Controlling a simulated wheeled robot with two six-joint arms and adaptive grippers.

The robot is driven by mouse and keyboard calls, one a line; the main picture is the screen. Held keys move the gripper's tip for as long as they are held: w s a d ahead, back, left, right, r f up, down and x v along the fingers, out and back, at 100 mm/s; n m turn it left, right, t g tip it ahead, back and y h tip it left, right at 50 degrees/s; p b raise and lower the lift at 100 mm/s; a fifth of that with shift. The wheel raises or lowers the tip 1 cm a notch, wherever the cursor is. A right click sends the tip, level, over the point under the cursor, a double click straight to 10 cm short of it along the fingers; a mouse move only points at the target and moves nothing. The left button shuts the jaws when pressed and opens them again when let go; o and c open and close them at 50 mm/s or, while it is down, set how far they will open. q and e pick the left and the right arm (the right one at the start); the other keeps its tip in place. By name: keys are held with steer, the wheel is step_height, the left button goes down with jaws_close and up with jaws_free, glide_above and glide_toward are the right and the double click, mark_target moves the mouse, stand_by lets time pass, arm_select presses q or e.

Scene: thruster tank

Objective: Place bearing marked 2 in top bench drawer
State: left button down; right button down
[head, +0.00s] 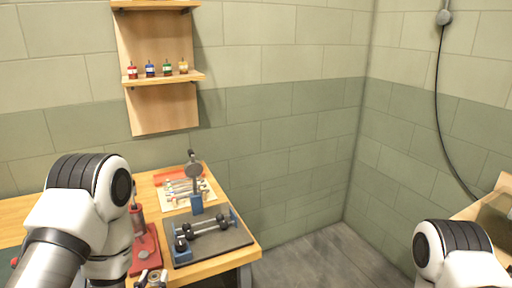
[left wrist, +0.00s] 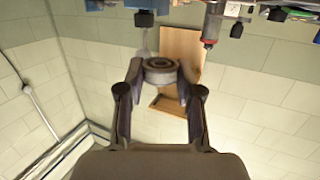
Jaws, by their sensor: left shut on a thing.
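A dark grey ring-shaped bearing (left wrist: 160,70) sits between the two fingertips of my left gripper (left wrist: 160,78) in the left wrist view. The fingers are shut on its sides, and no number can be read on it. In the head view my left gripper (head: 151,277) shows only in part at the bottom edge, beside the red press base on the bench. The wooden bench (head: 215,265) stands at left and centre; its top drawer cannot be made out. My right arm shows at the lower right, but its gripper is out of view.
On the bench are a red press (head: 146,240), a dark mat (head: 238,237) with a shaft assembly (head: 205,229), a blue-based stand (head: 196,203) and a tool tray (head: 172,198). A wall shelf (head: 165,79) holds small coloured bottles. Floor right of the bench is clear.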

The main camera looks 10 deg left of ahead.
arm_select(q)
steer(key=w+d+f+m+h, duration=0.1)
steer(key=w+d+f+h, duration=0.1)
steer(key=d, duration=0.7)
steer(key=w+f, duration=0.1)
steer(key=w, duration=0.1)
steer(key=shift+w+m, duration=0.3)
steer(key=shift+d+r, duration=0.1)
steer(key=shift+d, duration=0.05)
steer(key=s+a+r, duration=0.1)
steer(key=a, duration=0.2)
steer(key=s+a+n+y, duration=0.1)
steer(key=s+a, duration=0.1)
steer(key=s+a+r+y, duration=0.1)
steer(key=a, duration=0.2)
steer(key=shift+s+a+r+n, duration=0.2)
steer(key=shift+a+r+n, duration=0.1)
steer(key=shift+a+r, duration=0.05)
steer(key=s+a+n+y, duration=0.2)
steer(key=s+a+y, duration=0.1)
steer(key=a, duration=0.4)
steer(key=shift+s+a+f+g, duration=0.25)
steer(key=shift+a+g, duration=0.05)
steer(key=shift+g, duration=0.1)
